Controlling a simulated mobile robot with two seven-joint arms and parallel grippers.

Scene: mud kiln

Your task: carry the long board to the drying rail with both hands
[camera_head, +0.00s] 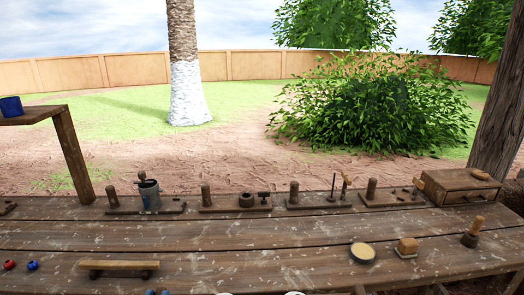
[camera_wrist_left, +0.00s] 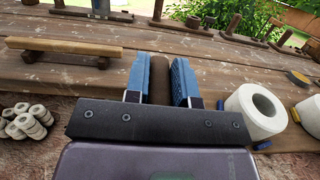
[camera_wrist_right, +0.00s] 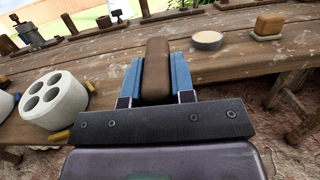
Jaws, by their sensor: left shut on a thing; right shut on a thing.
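My left gripper (camera_wrist_left: 159,82) is shut on a narrow dark brown wooden piece (camera_wrist_left: 159,68) between its blue pads; its blue tips barely show at the bottom of the head view (camera_head: 157,292). My right gripper (camera_wrist_right: 157,82) is shut on a broader brown wooden piece (camera_wrist_right: 157,62). I cannot identify the drying rail for sure.
A wooden workbench (camera_head: 240,235) spans the view. On it are a short plank on two blocks (camera_head: 118,265), a round pale dish (camera_head: 362,252), a tan block (camera_head: 407,245) and a wooden stamp (camera_head: 473,232). Racks with pegs, a grey pot (camera_head: 150,195) and a drawer box (camera_head: 460,186) line the back.

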